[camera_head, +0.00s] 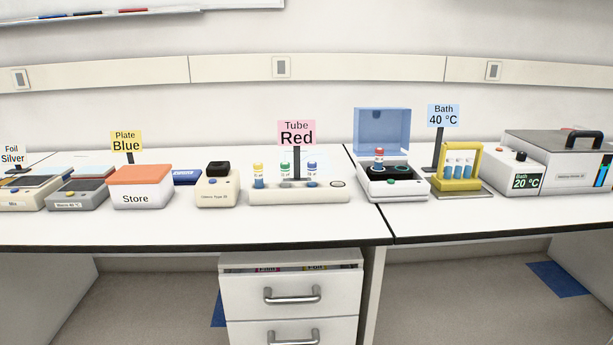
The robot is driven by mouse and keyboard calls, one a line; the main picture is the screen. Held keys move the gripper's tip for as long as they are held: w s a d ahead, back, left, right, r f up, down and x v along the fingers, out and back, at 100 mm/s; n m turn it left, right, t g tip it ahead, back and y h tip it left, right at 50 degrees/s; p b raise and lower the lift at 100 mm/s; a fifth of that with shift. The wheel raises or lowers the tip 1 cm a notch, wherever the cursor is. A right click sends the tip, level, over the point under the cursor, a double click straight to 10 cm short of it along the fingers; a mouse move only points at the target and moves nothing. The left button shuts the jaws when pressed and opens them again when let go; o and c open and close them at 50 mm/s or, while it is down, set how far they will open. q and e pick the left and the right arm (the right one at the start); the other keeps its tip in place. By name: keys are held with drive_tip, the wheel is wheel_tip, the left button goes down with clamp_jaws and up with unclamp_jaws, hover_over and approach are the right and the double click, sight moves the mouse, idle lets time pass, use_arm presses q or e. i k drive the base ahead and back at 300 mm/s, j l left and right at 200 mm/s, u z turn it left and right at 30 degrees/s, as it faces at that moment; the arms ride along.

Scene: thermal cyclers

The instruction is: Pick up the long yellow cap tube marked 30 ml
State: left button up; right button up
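A tube with a yellow cap (258,174) stands upright in a low white rack (300,196) near the middle of the bench. Its label is too small to read with certainty. To its right in the same rack stand a green-capped tube (285,173) and a blue-capped tube (312,173). Neither of my grippers is in view.
An open blue-lidded device (391,185) with a red-capped tube and a yellow holder (459,185) stand to the right. A white mixer (218,188) and an orange-lidded "Store" box (142,197) stand left. The front strip of the bench (230,226) is clear.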

sight(258, 167)
drive_tip(key=i+l, duration=0.2)
drive_tip(key=l, duration=0.15)
drive_tip(key=i+l, duration=0.2)
drive_tip(key=l, duration=0.2)
drive_tip(key=i+l+u, duration=0.1)
drive_tip(key=l, duration=0.25)
drive_tip(key=i+l, duration=0.25)
drive_tip(key=l, duration=0.15)
